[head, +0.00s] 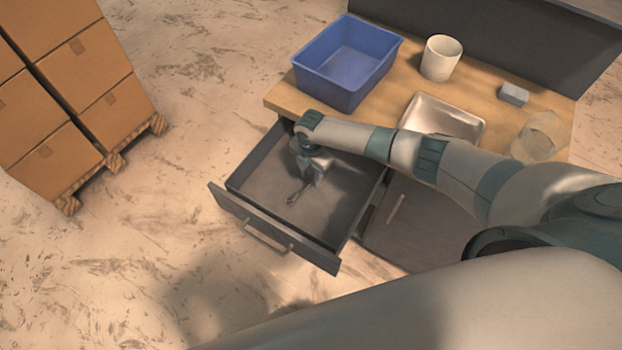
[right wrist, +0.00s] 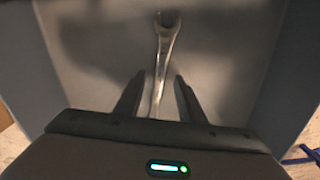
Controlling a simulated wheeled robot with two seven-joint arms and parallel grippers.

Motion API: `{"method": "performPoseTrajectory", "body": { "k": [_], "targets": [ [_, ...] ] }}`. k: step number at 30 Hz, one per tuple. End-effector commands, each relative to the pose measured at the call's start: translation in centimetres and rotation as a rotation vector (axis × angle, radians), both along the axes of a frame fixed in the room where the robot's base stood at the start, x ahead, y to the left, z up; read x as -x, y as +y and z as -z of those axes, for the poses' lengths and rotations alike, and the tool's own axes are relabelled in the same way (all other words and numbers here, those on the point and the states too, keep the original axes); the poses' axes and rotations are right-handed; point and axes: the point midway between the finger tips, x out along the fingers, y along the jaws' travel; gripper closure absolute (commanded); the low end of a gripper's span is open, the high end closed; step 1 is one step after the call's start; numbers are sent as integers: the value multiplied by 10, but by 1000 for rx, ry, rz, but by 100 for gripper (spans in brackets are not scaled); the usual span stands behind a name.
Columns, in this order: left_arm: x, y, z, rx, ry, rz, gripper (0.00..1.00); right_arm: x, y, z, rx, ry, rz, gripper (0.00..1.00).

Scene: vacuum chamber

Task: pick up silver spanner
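The silver spanner (right wrist: 166,50) lies on the floor of the open drawer (head: 262,225). In the right wrist view its open-jaw head points away and its shaft runs back between my fingers. In the head view the spanner (head: 293,197) shows as a small dark shape just in front of my right gripper (head: 314,182). My right gripper (right wrist: 156,97) is open, with one finger on each side of the shaft and a gap to each. The near end of the spanner is hidden by the gripper body. My left gripper is not in view.
The drawer walls stand close around my right gripper. On the wooden top are a blue bin (head: 345,91), a white cup (head: 440,57), a metal tray (head: 462,122), a grey block (head: 514,94) and a clear container (head: 538,137). Stacked boxes (head: 65,85) stand at the left.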

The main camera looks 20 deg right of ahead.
Motion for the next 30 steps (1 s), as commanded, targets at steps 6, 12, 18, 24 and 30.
{"method": "performPoseTrajectory", "body": {
  "k": [6, 12, 18, 24, 30],
  "targets": [
    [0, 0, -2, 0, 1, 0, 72, 1, 0, 9, 0, 0, 0, 64],
    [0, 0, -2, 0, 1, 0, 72, 0, 0, 9, 0, 0, 0, 64],
    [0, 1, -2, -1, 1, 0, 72, 0, 0, 9, 0, 0, 0, 64],
    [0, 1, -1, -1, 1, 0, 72, 0, 0, 10, 0, 0, 0, 64],
    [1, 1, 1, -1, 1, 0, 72, 0, 0, 12, 0, 0, 0, 64]
  ]
}}
